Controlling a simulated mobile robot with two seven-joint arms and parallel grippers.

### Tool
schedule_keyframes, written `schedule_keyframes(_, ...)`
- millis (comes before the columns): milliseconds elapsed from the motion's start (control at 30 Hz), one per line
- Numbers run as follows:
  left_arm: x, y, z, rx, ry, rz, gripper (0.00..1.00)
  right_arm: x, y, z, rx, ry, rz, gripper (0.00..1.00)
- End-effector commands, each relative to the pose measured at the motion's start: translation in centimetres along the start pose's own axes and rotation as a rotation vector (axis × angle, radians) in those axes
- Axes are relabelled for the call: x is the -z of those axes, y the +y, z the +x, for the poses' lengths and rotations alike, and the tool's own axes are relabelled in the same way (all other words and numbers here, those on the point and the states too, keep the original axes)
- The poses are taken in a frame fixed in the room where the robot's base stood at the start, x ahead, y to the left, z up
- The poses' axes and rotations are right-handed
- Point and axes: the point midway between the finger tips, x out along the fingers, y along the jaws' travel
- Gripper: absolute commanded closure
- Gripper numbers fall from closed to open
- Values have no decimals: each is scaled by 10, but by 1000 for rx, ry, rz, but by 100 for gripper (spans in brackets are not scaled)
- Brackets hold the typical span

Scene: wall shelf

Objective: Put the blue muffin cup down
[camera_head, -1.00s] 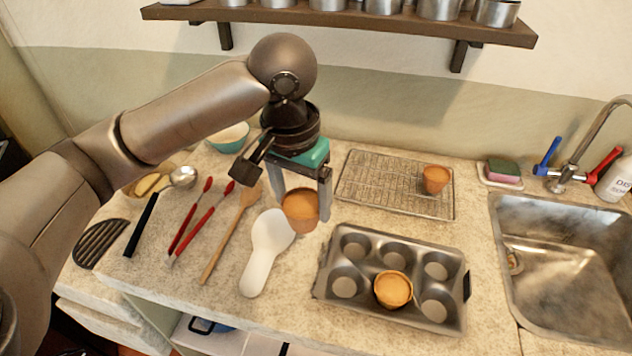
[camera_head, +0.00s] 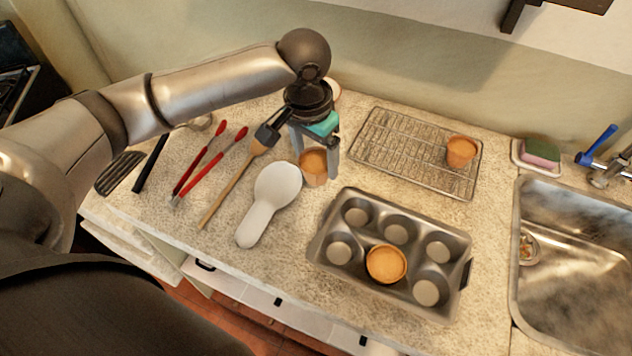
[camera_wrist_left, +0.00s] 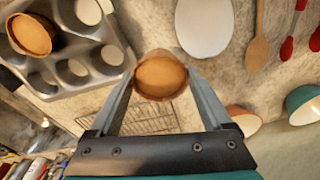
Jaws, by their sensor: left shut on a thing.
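No blue muffin cup shows; the cup in my left gripper is orange-brown. My left gripper (camera_head: 317,170) points down, with one finger on each side of this muffin cup (camera_head: 313,165). In the left wrist view, the cup (camera_wrist_left: 160,76) sits upright between the fingertips of the gripper (camera_wrist_left: 161,70), which is shut on it. It is just right of the white spoon rest (camera_head: 272,195) and behind the muffin tin (camera_head: 328,250). I cannot tell whether its base touches the counter. My right gripper is not in view.
One orange muffin cup (camera_head: 386,263) sits in the tin, another (camera_head: 461,151) on the wire rack (camera_head: 395,150). A wooden utensil (camera_head: 225,190) and red-handled tongs (camera_head: 215,160) lie left. The sink (camera_head: 570,260) is right. Bare counter (camera_head: 490,240) lies between tin and sink.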

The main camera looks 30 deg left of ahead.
Motion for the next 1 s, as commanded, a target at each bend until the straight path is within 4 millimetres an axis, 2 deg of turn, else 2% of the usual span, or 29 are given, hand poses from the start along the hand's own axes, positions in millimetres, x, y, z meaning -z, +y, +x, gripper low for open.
schedule_keyframes(33,-1,0,8,0,-2,0,71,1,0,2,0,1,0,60)
schedule_keyframes(233,-3,0,24,0,-2,0,71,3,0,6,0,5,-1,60)
schedule_keyframes(400,-7,1,55,0,-3,0,71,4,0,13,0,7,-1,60)
schedule_keyframes(500,-8,0,67,1,-1,0,71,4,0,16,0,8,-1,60)
schedule_keyframes(967,-9,0,74,0,-1,0,71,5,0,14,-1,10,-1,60)
schedule_keyframes(1000,-9,0,74,0,0,0,13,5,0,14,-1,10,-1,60)
